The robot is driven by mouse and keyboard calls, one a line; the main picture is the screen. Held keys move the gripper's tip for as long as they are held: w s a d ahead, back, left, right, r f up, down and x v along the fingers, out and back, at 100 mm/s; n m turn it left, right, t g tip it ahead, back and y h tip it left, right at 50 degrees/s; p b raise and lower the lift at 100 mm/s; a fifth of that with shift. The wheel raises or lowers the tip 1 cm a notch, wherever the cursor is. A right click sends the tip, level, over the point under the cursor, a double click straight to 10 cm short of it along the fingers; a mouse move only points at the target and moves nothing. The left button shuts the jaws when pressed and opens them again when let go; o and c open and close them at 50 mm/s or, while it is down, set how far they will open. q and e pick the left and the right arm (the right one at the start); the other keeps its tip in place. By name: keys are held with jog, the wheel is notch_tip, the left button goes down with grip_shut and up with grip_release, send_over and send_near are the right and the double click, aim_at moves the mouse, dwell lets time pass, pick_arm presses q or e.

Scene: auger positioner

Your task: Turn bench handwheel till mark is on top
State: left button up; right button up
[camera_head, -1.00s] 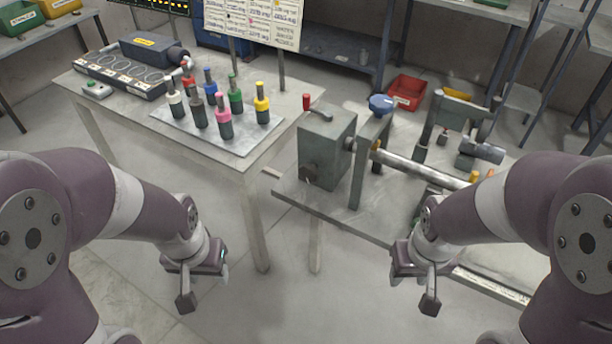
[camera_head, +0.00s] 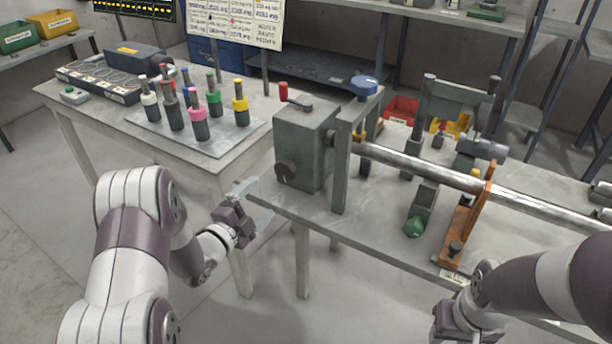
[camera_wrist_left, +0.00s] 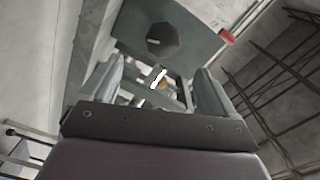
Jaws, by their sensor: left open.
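The handwheel is a small dark faceted knob (camera_head: 286,172) on the near end face of a grey gearbox (camera_head: 302,140) on the right bench. In the left wrist view the knob (camera_wrist_left: 168,38) carries a short pale mark (camera_wrist_left: 153,42), left of its middle, on the side away from the red handle. My left gripper (camera_head: 254,203) is open and empty, in front of the bench corner, left of and below the knob and apart from it. Its fingers (camera_wrist_left: 158,75) show spread in the left wrist view. My right gripper (camera_head: 452,322) is at the lower right, partly cut off.
A red-handled crank (camera_head: 290,97) tops the gearbox; a blue knob (camera_head: 363,85) tops the post beside it. A steel shaft (camera_head: 430,168) runs right through an orange support (camera_head: 470,220). The left table (camera_head: 90,118) holds several colored-collar tools. Floor between tables is open.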

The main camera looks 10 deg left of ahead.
aim_at(283, 174)
pick_arm(q)
jog(key=x, duration=1.2)
jog(key=shift+w+r, duration=0.25)
jog(key=shift+w, duration=0.05)
jog(key=c, duration=1.1)
